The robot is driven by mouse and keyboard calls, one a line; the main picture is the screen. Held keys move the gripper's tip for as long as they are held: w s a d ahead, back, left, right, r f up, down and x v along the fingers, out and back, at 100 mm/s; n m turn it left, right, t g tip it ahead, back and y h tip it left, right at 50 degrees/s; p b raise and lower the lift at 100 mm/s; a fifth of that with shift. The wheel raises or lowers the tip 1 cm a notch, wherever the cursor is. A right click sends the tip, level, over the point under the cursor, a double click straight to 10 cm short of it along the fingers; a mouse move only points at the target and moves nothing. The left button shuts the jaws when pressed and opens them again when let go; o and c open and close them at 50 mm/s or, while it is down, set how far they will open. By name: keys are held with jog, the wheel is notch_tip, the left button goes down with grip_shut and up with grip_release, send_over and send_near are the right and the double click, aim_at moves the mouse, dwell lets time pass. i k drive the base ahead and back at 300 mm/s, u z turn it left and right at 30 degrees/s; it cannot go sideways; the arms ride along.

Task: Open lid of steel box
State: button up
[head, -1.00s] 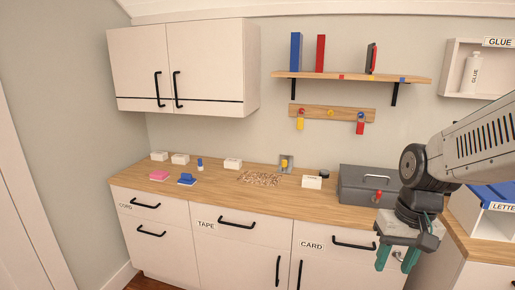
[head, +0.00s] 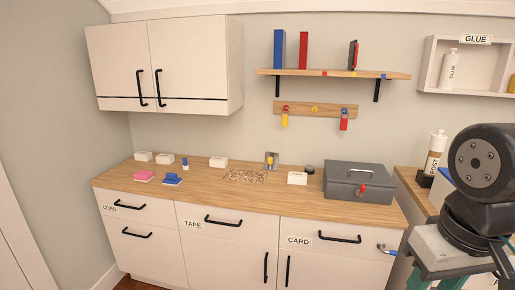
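The steel box (head: 340,187) is a dark grey box on the wooden counter, at its right end. Its lid (head: 350,171) is down, with a light bar handle (head: 364,173) on top. A red piece (head: 362,190) shows at the front of the box. My gripper (head: 434,283) is at the lower right, in front of and to the right of the box and apart from it. Its teal fingers stand apart with nothing seen between them. The fingertips are partly cut off by the frame's bottom edge.
The counter (head: 205,189) holds small white boxes, pink and blue items and a patch of brown bits left of the steel box. A shelf (head: 335,73) and a peg rail (head: 318,109) hang above. A bottle (head: 436,152) stands on the right-hand unit.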

aim_at(344, 172)
jog(key=z, duration=0.35)
jog(key=i, duration=1.35)
jog(key=u, duration=0.35)
